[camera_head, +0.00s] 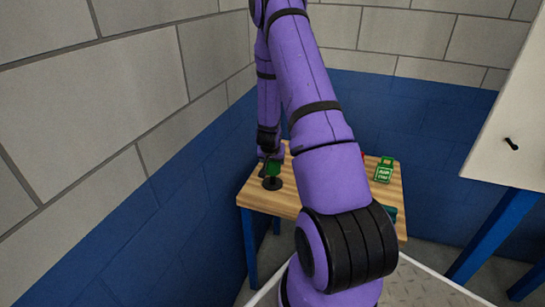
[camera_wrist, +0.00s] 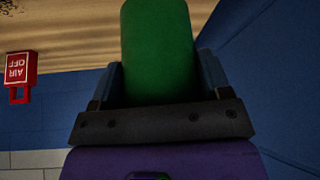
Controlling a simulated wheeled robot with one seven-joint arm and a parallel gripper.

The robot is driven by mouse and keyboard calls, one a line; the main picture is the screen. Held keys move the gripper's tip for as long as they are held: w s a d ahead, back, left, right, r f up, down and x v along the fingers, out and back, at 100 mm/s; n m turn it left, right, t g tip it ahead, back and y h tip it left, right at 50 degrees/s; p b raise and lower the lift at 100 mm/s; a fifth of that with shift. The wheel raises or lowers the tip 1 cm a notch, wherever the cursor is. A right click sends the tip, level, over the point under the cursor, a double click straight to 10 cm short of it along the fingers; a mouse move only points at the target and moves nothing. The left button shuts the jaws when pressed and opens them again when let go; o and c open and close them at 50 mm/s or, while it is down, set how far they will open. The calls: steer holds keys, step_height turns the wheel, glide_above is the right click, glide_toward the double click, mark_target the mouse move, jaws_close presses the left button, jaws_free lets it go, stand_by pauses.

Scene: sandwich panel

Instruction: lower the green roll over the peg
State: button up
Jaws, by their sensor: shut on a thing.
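The green roll (camera_head: 274,169) shows small in the head view, over the left part of the wooden table. It also fills the upper middle of the wrist view (camera_wrist: 158,45), between the two fingers. My gripper (camera_head: 270,157) is shut on the roll; its fingers flank the roll in the wrist view (camera_wrist: 160,75). A dark round base (camera_head: 272,184) lies on the table just below the roll in the head view. The peg itself is not clearly seen. I cannot tell whether the roll is above the peg or around it.
The wooden table (camera_head: 257,197) stands by a blue and grey block wall. A green sign (camera_head: 383,174) is at its right side. A red "AIR OFF" sign (camera_wrist: 20,72) shows in the wrist view. My arm hides the table's middle. A white panel (camera_head: 510,125) stands right.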

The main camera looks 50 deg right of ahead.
mark_target(272, 170)
steer(key=shift+f, duration=2.9)
steer(key=shift+f, duration=0.15)
steer(key=o, duration=1.1)
steer(key=shift+c, duration=0.2)
steer(key=v, duration=1)
steer(key=shift+s+a+r, duration=0.1)
steer(key=shift+s+r, duration=0.05)
steer(key=shift+r, duration=0.2)
